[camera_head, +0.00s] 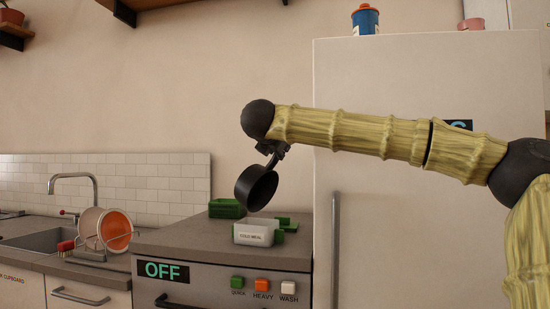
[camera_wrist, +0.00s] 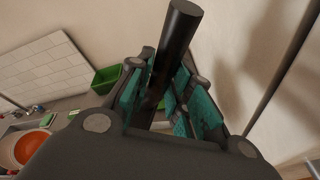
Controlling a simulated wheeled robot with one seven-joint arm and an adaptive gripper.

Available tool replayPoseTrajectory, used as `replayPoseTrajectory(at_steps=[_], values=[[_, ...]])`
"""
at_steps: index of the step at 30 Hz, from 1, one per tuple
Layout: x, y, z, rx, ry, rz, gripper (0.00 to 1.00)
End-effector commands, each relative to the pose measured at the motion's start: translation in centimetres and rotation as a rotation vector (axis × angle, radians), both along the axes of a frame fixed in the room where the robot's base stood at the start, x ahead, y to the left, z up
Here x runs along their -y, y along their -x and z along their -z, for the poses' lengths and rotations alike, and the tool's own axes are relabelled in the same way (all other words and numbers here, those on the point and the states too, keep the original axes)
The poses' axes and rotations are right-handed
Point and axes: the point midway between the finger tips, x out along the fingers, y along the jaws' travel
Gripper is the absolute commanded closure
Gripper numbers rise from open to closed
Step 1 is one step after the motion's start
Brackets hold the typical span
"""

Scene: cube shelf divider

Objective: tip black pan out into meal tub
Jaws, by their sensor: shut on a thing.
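The black pan (camera_head: 256,188) hangs steeply tilted in the air, above and slightly left of the meal tub in the head view. Its dark inside gives no clear view of any contents. My gripper (camera_head: 273,150) is shut on the pan's handle. In the wrist view the black handle (camera_wrist: 176,45) stands between the teal finger pads of my gripper (camera_wrist: 172,105). The white meal tub (camera_head: 253,236) stands upright on the grey counter, with a label on its front. Its inside is mostly hidden from this angle.
A green container (camera_head: 226,208) stands behind the tub, and a green piece (camera_head: 287,224) lies right of it. A tall pale cabinet (camera_head: 400,220) rises at the right. A dish rack with an orange-faced plate (camera_head: 117,232) and a sink (camera_head: 45,238) are at the left.

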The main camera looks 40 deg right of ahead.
Motion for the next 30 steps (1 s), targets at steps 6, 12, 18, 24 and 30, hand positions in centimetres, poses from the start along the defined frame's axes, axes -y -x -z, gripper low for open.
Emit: replayPoseTrajectory(at_steps=[6, 12, 18, 24, 30], values=[[0.4, 1.0, 0.9, 0.052, -0.021, 0.000, 1.00], [0.7, 1.7, 1.1, 0.092, -0.035, 0.000, 1.00], [0.8, 2.1, 1.2, 0.115, -0.043, 0.001, 1.00], [0.8, 2.2, 1.1, 0.123, -0.046, 0.000, 1.00], [0.8, 2.2, 1.0, 0.124, -0.046, 0.000, 1.00]])
